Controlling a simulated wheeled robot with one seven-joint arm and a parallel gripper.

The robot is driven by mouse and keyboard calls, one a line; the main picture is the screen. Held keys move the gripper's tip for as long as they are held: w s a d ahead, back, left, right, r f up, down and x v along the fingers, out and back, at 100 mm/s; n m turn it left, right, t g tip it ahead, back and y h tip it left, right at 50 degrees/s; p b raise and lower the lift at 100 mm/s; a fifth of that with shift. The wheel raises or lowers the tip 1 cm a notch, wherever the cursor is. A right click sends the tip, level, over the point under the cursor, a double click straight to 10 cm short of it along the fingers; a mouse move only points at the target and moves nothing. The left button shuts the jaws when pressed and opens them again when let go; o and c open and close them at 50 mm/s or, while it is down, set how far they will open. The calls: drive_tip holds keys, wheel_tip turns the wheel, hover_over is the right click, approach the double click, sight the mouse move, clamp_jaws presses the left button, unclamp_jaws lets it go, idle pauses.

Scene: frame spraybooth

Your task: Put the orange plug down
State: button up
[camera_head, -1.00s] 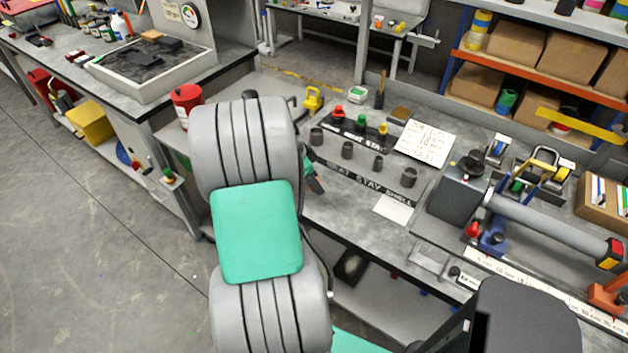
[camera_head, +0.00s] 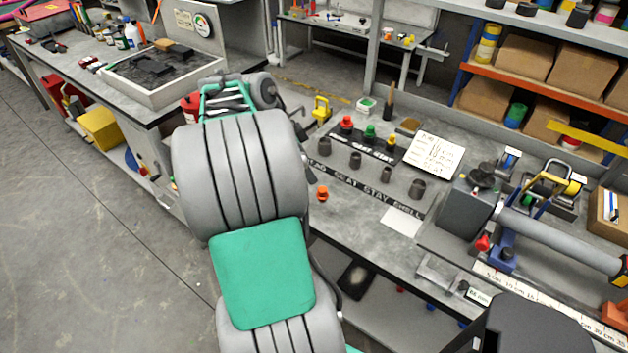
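The orange plug (camera_head: 322,193) stands on the grey workbench (camera_head: 348,228), near its front edge. It sits in front of the dark label strip (camera_head: 372,190) and the row of dark cups (camera_head: 355,160), apart from both. Nothing is touching it that I can see. My arm fills the left middle of the view, to the left of the plug. My gripper's fingers do not show; my own arm links seem to hide them.
Red (camera_head: 345,122), green (camera_head: 370,131) and yellow (camera_head: 391,142) plugs sit on a dark rack behind the cups. A white note (camera_head: 434,155) lies to their right. A grey clamp device (camera_head: 468,205) stands further right. Bare bench surrounds the orange plug.

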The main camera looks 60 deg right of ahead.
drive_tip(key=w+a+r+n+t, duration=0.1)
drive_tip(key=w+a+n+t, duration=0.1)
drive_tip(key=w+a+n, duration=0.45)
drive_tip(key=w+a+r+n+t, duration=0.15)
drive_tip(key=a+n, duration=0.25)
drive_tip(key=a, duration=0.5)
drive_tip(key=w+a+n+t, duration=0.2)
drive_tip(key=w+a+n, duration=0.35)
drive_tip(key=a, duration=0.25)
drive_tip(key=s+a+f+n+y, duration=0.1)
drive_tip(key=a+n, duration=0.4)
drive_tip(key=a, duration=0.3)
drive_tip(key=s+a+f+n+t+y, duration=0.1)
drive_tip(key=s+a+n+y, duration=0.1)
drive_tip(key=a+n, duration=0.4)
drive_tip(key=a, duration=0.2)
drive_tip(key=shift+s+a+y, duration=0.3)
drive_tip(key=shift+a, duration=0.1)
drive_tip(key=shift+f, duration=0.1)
